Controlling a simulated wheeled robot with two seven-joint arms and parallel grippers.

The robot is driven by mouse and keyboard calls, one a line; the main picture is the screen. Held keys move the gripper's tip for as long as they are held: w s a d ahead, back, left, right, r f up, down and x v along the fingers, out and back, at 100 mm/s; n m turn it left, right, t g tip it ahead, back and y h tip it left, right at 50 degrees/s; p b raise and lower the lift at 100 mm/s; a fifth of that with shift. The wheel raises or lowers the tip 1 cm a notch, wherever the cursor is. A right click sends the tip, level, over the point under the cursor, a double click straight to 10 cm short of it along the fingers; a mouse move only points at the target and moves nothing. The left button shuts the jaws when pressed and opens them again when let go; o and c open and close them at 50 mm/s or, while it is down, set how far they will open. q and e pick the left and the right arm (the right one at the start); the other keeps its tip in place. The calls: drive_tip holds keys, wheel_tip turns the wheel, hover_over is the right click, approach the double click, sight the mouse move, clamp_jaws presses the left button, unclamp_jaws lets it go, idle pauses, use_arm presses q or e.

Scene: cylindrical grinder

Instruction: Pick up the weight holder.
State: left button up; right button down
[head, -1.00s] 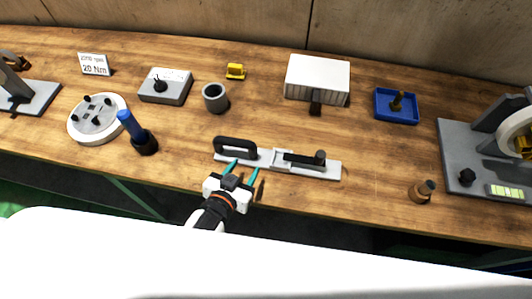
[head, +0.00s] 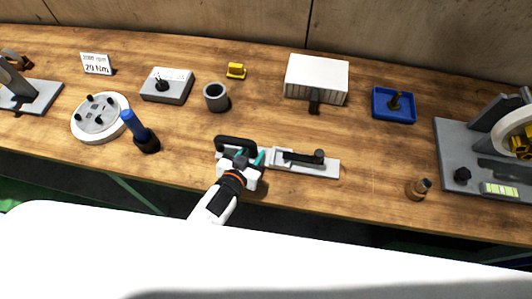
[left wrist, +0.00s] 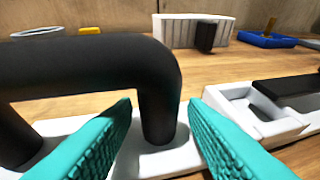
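My left gripper (head: 250,157) is open at the handle's right end. In the left wrist view its two teal fingers (left wrist: 162,140) stand apart, one on each side of the handle's right post (left wrist: 160,105). No grip on the post shows. My right gripper is not in view.
A grey cup (head: 216,97), a white ribbed box (head: 316,78) and a blue tray (head: 380,110) stand behind. A blue-handled tool (head: 134,125) stands to the left. A small brown cylinder (head: 416,191) stands to the right. Table around the plate is mostly clear.

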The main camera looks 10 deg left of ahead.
use_arm(q)
clamp_jaws()
drive_tip(key=shift+w+r, duration=0.1)
drive_tip(key=shift+r, duration=0.05)
